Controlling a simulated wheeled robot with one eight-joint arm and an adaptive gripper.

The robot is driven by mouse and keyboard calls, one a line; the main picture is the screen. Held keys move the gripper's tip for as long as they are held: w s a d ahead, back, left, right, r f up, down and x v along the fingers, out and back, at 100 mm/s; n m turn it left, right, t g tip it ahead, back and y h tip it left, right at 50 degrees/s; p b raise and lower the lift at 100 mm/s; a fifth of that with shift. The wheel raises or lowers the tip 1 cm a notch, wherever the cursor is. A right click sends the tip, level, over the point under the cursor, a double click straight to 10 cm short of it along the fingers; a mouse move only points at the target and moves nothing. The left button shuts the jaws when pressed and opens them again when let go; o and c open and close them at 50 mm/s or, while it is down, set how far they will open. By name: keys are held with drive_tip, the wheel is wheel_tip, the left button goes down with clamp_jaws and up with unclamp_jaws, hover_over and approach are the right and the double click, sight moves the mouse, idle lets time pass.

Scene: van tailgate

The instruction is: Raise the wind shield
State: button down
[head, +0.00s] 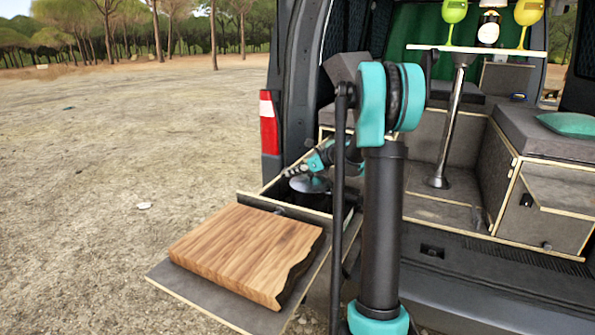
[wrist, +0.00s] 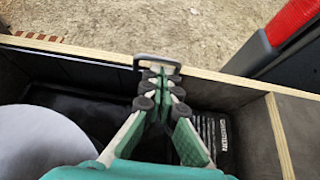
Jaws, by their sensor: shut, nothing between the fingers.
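In the wrist view, a thin black panel (wrist: 70,68), which looks like the wind shield, stands along the inside of the drawer's plywood-edged wall. It looks lowered. A grey loop (wrist: 140,60) shows at the wall's top edge, partly behind my fingertips; I cannot tell what it is fixed to. My gripper (wrist: 160,90) is shut and empty, its black-padded fingertips close together just below the loop. I cannot tell if they touch it. In the head view my gripper (head: 293,171) reaches into the open drawer (head: 285,207), with its tips hard to make out.
A pale round lid or pan (wrist: 38,138) lies left of my fingers and also shows in the head view (head: 310,183). A wooden board (head: 245,250) lies on a dark panel. Table and glasses stand inside the van.

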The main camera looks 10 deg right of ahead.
idle(0.3)
wheel_tip(320, 180, up, 13)
idle(0.4)
drive_tip(key=shift+w, duration=0.15)
